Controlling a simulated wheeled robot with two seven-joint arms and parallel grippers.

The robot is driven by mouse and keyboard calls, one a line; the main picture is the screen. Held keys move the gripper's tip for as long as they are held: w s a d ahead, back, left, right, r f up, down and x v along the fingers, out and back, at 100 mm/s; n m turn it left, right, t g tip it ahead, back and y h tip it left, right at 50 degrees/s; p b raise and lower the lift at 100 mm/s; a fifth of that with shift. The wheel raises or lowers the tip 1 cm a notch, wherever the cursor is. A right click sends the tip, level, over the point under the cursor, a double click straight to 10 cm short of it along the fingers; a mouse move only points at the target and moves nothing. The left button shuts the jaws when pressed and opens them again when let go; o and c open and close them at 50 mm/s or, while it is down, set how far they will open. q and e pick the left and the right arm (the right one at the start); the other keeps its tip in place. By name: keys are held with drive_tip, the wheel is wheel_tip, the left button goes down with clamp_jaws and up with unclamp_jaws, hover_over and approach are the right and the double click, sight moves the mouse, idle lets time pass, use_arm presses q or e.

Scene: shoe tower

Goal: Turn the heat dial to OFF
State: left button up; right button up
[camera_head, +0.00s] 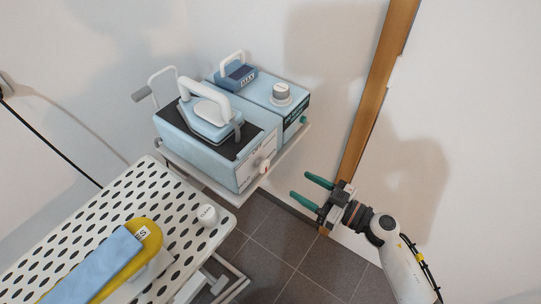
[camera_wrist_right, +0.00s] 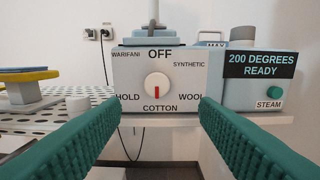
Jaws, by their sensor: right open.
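The heat dial (camera_wrist_right: 157,86) is a white round knob on the front panel of the iron station (camera_head: 205,155). In the right wrist view its red mark points down toward COTTON, and the OFF label (camera_wrist_right: 160,54) is above it. HOLD, WOOL, SYNTHETIC and WARIFANI labels surround it. The dial also shows in the head view (camera_head: 262,165). My right gripper (camera_head: 300,186) is open and empty, apart from the dial and facing the panel. Its two teal fingers spread to either side below the dial in the right wrist view (camera_wrist_right: 158,104). My left gripper is not in view.
A blue iron (camera_head: 212,122) rests on the station. Beside it are a grey-capped tank (camera_head: 281,95) and a green STEAM button (camera_wrist_right: 274,93). A perforated ironing board (camera_head: 130,205) holds a small white cup (camera_head: 208,216) and a yellow-and-blue item (camera_head: 125,255). Floor space is clear below the gripper.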

sight(266, 166)
drive_tip(key=x, duration=1)
drive_tip(key=shift+s+a+r, duration=0.1)
drive_tip(key=shift+s+a, duration=0.1)
drive_tip(key=shift+w+a, duration=0.2)
drive_tip(key=shift+a, duration=0.1)
drive_tip(key=shift+w+a, duration=0.2)
drive_tip(key=shift+a, duration=0.1)
drive_tip(key=shift+c, duration=0.3)
drive_tip(key=c, duration=0.8)
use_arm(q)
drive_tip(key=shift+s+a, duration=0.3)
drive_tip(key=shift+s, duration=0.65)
